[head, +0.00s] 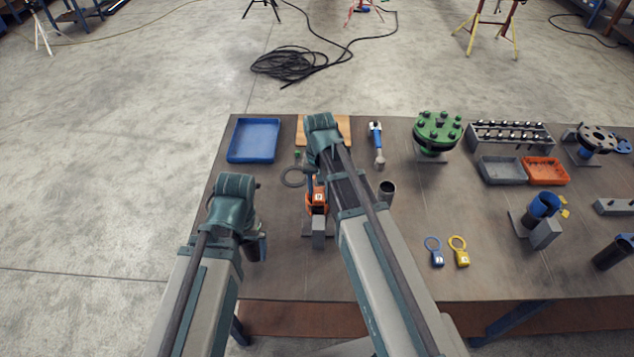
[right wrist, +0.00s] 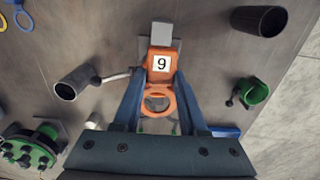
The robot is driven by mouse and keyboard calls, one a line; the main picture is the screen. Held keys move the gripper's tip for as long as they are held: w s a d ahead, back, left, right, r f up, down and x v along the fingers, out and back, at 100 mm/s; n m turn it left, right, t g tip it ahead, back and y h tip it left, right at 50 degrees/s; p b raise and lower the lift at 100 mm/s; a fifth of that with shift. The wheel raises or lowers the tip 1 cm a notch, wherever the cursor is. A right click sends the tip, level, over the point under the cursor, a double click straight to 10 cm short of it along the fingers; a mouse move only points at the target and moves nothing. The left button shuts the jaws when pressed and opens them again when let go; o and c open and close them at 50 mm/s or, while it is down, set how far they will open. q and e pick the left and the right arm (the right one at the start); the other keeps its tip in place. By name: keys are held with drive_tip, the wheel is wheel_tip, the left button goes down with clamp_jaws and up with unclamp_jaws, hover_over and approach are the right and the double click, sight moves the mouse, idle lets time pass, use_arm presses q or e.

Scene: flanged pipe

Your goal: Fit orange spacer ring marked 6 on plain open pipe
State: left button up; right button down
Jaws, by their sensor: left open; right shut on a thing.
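The orange spacer ring (head: 317,209) is at the middle left of the bench, at a small grey stand (head: 319,238). In the right wrist view the orange spacer (right wrist: 158,82) shows its white label, upside down there, and its round loop. My right gripper (right wrist: 158,78) is shut on it, one blue finger on each side. The plain open pipe (head: 387,189) stands upright to the right; it also shows in the right wrist view (right wrist: 75,83). My left gripper (head: 248,230) is open, left of the spacer; its wrist mostly hides its fingers.
A dark cylinder (right wrist: 258,20) stands near my left arm. A blue tray (head: 254,140), a blue-handled tool (head: 377,145) and a green flange (head: 437,130) are behind. Blue (head: 434,250) and yellow (head: 460,250) rings lie at right front.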

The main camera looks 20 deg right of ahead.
drive_tip(key=shift+s, duration=0.1)
drive_tip(key=shift+f+b, duration=0.85)
drive_tip(key=shift+f, duration=0.05)
drive_tip(key=shift+f+b, duration=1.6)
drive_tip(key=shift+f+b, duration=1.7)
drive_tip(key=shift+f, duration=0.15)
drive_tip(key=shift+f+b, duration=0.3)
drive_tip(key=shift+b, duration=0.15)
drive_tip(key=shift+c, duration=1.8)
unclamp_jaws()
